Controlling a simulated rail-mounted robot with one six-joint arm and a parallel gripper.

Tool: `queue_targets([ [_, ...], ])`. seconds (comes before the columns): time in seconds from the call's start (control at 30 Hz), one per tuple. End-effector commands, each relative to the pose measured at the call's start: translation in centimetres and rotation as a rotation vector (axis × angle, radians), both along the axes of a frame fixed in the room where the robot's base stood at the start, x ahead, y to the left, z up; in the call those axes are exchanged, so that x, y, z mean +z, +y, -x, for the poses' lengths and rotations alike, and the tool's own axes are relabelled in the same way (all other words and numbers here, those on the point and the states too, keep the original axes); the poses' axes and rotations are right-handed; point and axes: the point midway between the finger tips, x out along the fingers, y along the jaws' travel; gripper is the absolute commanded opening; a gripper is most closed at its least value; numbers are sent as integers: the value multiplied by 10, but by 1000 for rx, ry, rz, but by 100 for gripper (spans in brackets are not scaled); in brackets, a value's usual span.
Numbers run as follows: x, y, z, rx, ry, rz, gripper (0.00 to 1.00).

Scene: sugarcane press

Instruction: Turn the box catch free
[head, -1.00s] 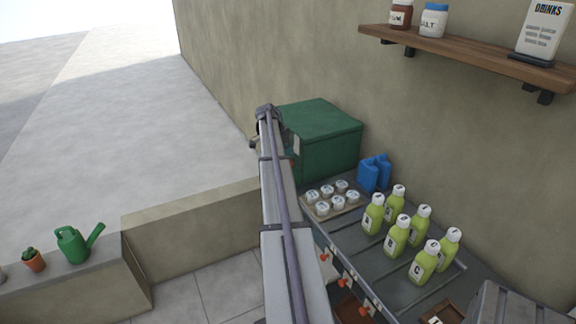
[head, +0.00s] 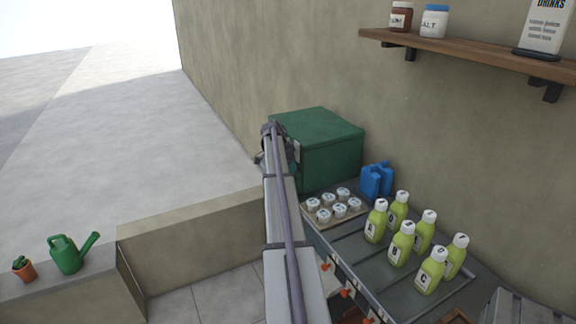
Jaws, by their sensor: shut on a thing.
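The green box (head: 335,150) stands at the far end of the metal counter against the wall, with its lid down. My arm reaches out to the left front side of the box. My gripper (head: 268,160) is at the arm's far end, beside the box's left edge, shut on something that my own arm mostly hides. The box catch itself cannot be made out, so I cannot tell its angle.
White-lidded jars (head: 333,207) sit in a tray in front of the box, with a blue jug (head: 377,180) to their right. Several green bottles (head: 403,243) stand on the counter (head: 357,262). A shelf (head: 470,56) juts from the wall above.

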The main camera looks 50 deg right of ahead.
Motion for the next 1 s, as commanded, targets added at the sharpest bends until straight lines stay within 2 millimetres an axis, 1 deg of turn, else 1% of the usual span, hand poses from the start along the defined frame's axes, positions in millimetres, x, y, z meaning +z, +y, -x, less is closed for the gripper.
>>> queue_targets([
  [0.17, 0, 0, 0, 5, 0, 0, 30],
  [0.37, 0, 1, 1, 55, 0, -1, 30],
  [1.0, 0, 1, 2, 449, 0, 0, 30],
])
